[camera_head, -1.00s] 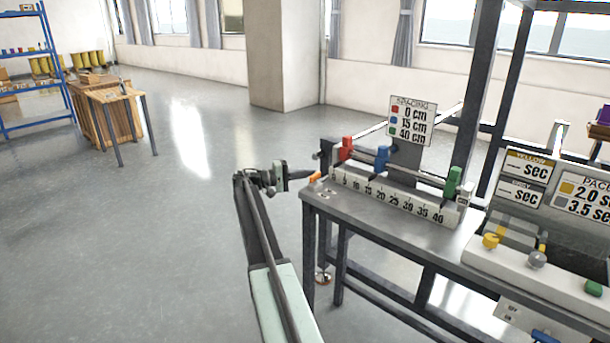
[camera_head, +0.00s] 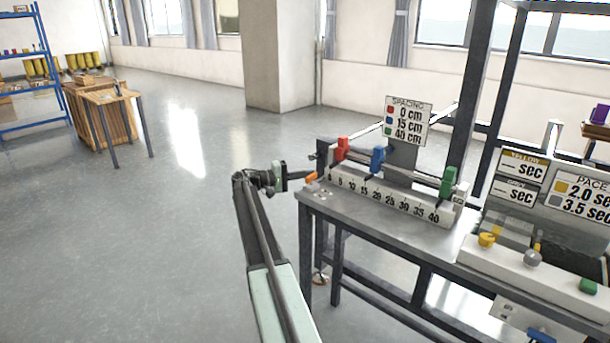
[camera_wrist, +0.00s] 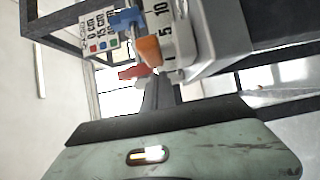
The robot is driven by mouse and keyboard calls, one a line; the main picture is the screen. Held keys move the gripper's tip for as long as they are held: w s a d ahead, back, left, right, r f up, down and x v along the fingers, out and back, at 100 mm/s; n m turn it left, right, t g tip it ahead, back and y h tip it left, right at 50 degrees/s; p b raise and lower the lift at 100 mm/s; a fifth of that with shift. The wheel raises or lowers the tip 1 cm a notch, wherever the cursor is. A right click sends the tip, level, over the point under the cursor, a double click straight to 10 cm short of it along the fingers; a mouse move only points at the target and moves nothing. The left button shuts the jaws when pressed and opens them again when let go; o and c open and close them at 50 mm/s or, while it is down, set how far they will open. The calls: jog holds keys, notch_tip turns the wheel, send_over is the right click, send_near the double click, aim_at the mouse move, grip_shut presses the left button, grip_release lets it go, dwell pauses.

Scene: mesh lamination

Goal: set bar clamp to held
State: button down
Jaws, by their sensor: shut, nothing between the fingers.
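An orange lever (camera_head: 311,178) sits at the left end of the numbered spacing bar (camera_head: 390,198) on the bench; I take it for the bar clamp's handle. It also shows in the wrist view (camera_wrist: 148,50), just beyond my fingertips. My gripper (camera_head: 299,176) is shut and empty, pointing right at the lever from its left side. In the wrist view my gripper (camera_wrist: 158,88) appears close to the lever; whether they touch I cannot tell. A red slider (camera_head: 342,149), a blue slider (camera_head: 377,160) and a green slider (camera_head: 448,182) stand along the bar.
A spacing sign (camera_head: 408,120) stands behind the bar, listing 0, 15 and 40 cm. A panel with yellow, grey and green knobs (camera_head: 533,258) is on the right. Dark frame posts (camera_head: 470,100) rise behind the bench. The floor to the left is open.

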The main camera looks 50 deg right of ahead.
jog(key=shift+w+a, duration=0.1)
jog(key=v, duration=0.7)
jog(key=shift+w+a, duration=0.15)
jog(key=shift+a, duration=0.15)
